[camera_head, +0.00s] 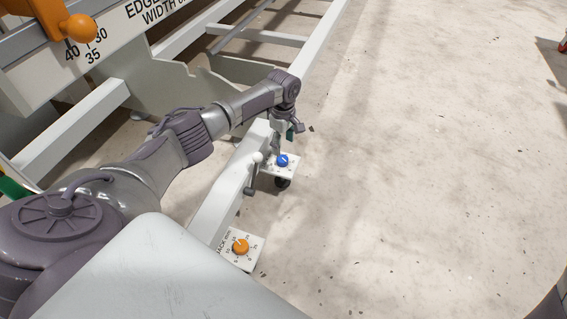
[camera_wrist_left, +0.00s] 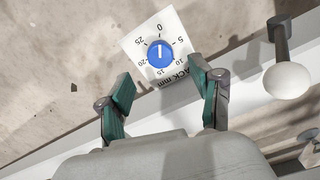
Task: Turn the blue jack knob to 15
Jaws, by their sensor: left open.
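The blue jack knob (camera_head: 282,160) sits on a white dial plate fixed beside the pale frame rail. In the left wrist view the blue knob (camera_wrist_left: 160,54) shows face-on, and its white mark points at about 0. The fingers are just short of the knob in that picture, with no contact visible. My right gripper is not in view.
A white-balled lever (camera_head: 257,158) stands close beside the blue knob's plate; its ball (camera_wrist_left: 290,81) is right of my fingers in the wrist view. An orange knob (camera_head: 241,247) on a similar plate is nearer me. Open concrete floor (camera_head: 430,160) lies to the right.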

